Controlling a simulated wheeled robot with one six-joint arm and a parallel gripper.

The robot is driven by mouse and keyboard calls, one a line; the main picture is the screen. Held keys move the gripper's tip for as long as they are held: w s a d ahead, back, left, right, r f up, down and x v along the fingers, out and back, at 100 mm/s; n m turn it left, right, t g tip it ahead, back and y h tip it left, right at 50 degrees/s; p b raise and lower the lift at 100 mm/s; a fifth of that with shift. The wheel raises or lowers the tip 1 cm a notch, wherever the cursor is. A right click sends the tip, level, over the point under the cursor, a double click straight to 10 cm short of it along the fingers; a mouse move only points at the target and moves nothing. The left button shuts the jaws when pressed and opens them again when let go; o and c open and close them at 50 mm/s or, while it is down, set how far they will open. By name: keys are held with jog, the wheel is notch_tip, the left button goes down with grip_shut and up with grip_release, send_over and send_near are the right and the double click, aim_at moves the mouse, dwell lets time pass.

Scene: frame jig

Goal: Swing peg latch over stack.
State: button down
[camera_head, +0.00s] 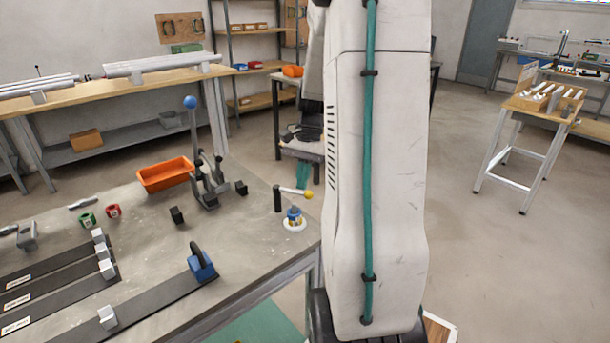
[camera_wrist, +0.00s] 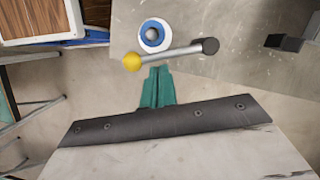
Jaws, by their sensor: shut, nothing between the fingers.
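The peg latch is a grey bar (camera_head: 292,190) on a dark post, with a yellow ball at its free end. It also shows in the wrist view (camera_wrist: 175,53). The stack (camera_head: 294,215) has blue and white round parts on a white base. In the wrist view, the stack (camera_wrist: 152,35) lies just above the bar in the picture, and the bar runs along its lower edge, not across its centre. My gripper (camera_wrist: 157,72) has teal fingers, shut and empty, just below the bar. In the head view the fingers (camera_head: 302,177) hang by the yellow ball. Contact with the bar is unclear.
The latch and stack stand near the grey bench's (camera_head: 240,240) right corner. Left of them are a lever clamp (camera_head: 207,185) with a blue ball, an orange tray (camera_head: 165,174) and small black blocks. Floor lies beyond the bench edge.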

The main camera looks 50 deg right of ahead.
jog(key=a+m, duration=0.1)
jog(key=s+a+m+t, duration=0.1)
jog(key=m, duration=0.1)
jog(key=shift+a, duration=0.4)
jog(key=s+d+r, duration=0.1)
jog(key=d+r, duration=0.5)
jog(key=r, duration=0.4)
jog(key=shift+s+d+r, duration=0.2)
jog(key=shift+d, duration=0.2)
